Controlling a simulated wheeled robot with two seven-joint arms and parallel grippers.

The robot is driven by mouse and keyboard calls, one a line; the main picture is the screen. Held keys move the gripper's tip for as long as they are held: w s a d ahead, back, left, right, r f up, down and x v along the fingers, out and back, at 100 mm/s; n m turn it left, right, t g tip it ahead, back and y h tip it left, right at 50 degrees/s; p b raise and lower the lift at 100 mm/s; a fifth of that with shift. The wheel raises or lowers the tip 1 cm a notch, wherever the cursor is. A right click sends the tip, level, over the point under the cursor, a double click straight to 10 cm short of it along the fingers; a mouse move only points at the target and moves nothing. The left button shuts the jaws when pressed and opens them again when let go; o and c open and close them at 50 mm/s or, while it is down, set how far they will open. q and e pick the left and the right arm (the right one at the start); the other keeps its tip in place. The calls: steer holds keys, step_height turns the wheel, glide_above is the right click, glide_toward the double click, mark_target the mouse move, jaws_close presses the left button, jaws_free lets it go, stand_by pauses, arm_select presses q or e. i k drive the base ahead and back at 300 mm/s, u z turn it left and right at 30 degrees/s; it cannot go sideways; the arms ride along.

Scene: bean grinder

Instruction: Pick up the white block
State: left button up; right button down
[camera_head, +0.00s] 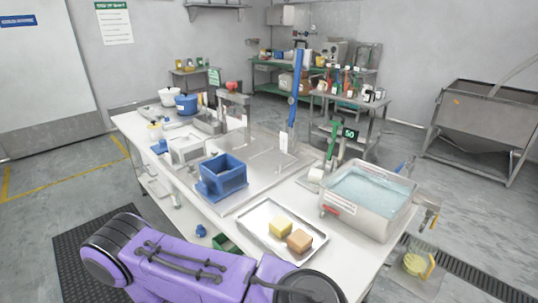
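A white box-like block (188,149) sits on the long table, behind and left of a blue open box (222,176). It is small in the picture, and I cannot tell whether it is solid. A smaller white piece (316,175) is at the foot of the green-handled stand, left of the water basin. A purple arm link of mine crosses the front of the view. Neither of my grippers shows in the view.
The metal tray (253,235) lies at the table's near end. A steel basin of water (371,198) stands right of it. A tall blue lever (294,88) rises behind. Pots, including a blue one (186,105), crowd the table's far left. Floor is open at left.

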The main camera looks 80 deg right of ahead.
mark_target(315, 176)
steer(key=i, duration=1.25)
steer(key=z, duration=2.6)
